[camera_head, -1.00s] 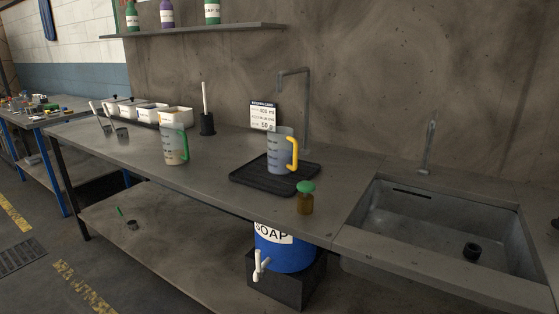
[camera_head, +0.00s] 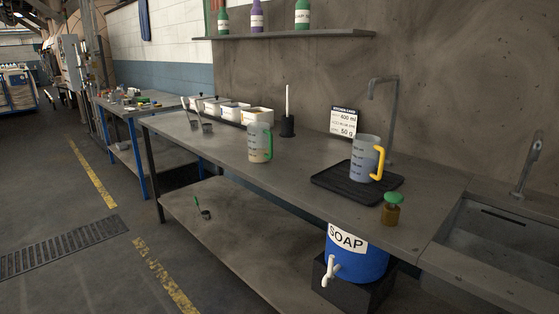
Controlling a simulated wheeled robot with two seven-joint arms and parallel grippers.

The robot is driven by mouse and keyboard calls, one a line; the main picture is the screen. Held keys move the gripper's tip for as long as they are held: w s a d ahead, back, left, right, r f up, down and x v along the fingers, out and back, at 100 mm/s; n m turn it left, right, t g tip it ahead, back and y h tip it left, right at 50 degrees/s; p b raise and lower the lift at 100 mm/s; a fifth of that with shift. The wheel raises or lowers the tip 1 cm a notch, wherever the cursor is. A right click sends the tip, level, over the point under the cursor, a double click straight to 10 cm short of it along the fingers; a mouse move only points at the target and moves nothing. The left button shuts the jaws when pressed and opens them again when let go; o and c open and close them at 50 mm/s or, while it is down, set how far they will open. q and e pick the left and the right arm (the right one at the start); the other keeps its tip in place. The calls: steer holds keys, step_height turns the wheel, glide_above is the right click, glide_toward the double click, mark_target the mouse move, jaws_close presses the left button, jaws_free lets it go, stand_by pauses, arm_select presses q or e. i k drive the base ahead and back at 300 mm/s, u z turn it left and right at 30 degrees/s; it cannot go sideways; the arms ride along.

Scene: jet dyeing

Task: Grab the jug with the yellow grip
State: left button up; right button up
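The jug with the yellow grip (camera_head: 364,160) stands upright on a black ribbed tray (camera_head: 331,183) at the right part of the grey workbench. Its yellow handle is on its right side, and its body is translucent with dark markings. A second jug with a green grip (camera_head: 258,144) stands on the bench to its left, with some pale content low inside. Neither of my grippers shows in the head view.
A small amber bottle with a green top (camera_head: 391,210) stands in front of the tray. A tap (camera_head: 391,110) and a recipe card (camera_head: 343,121) are behind it. The sink (camera_head: 495,245) is at right. A blue soap barrel (camera_head: 354,257) sits below.

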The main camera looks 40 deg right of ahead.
mark_target(366, 148)
steer(key=u, duration=0.2)
steer(key=i, duration=1.35)
steer(key=z, duration=1.3)
